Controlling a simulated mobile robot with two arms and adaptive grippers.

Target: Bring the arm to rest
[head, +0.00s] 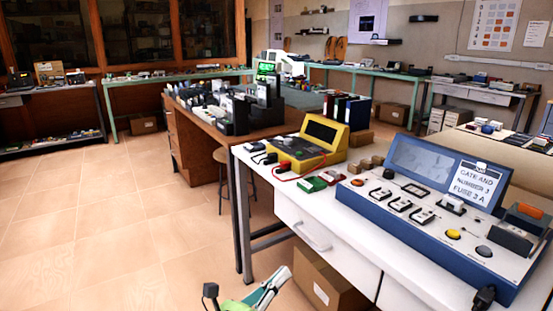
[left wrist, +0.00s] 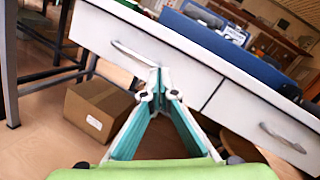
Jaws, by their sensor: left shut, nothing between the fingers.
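My left gripper (head: 282,274) shows at the bottom of the head view, low in front of the white bench (head: 262,172). Its green body and pale fingers are in sight. In the left wrist view the fingers (left wrist: 159,78) meet at the tips, and nothing is between them. Behind the tips in that view are the bench's white drawer fronts, with a drawer handle (left wrist: 133,54) near the tips; I cannot tell the exact gap. My right gripper is not in view.
On the bench stand a blue console (head: 425,235) with a sign and a yellow instrument (head: 308,152). A cardboard box (head: 325,282) is under the bench and also shows in the left wrist view (left wrist: 95,112). A stool (head: 222,157) stands behind. The tiled floor at left is clear.

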